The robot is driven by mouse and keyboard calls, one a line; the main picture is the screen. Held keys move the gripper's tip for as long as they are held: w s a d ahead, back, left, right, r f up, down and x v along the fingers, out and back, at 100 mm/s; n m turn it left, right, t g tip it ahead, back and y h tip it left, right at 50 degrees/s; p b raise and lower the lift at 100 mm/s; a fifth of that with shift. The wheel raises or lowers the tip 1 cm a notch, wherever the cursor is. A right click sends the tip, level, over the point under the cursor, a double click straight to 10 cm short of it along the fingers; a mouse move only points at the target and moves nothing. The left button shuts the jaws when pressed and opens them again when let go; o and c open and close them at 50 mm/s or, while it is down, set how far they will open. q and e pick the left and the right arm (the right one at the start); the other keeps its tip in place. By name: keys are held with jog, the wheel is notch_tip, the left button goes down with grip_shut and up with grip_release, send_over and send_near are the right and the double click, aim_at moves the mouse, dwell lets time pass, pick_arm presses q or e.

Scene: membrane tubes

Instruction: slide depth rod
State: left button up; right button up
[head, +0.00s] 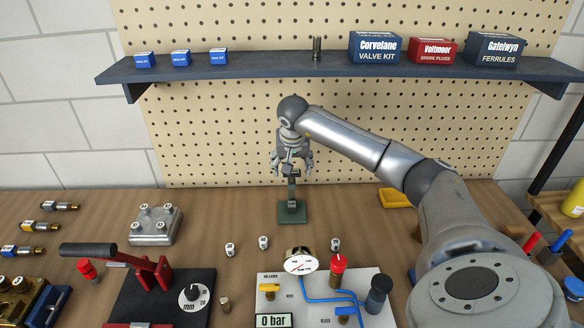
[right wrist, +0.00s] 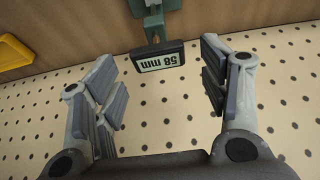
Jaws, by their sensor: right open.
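A green depth gauge stand (head: 292,212) is upright on the bench near the pegboard, with a square base and a thin post. In the right wrist view its green post (right wrist: 153,22) carries a dark display block (right wrist: 150,52), whose label looks like 58 mm. My right gripper (head: 291,167) points down over the top of the stand. Its open fingers show in the right wrist view (right wrist: 160,78), one on each side of the display and apart from it. In the head view the gripper hides the stand's upper part. My left gripper is not in view.
A metal block (head: 155,226) is left and a yellow tray (head: 395,198) right. A shelf (head: 270,68) with boxes hangs behind.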

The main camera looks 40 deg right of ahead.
jog(key=v, duration=1)
jog(key=shift+s+r, duration=0.2)
jog(key=shift+r, duration=0.15)
jog(key=shift+a+f, duration=0.1)
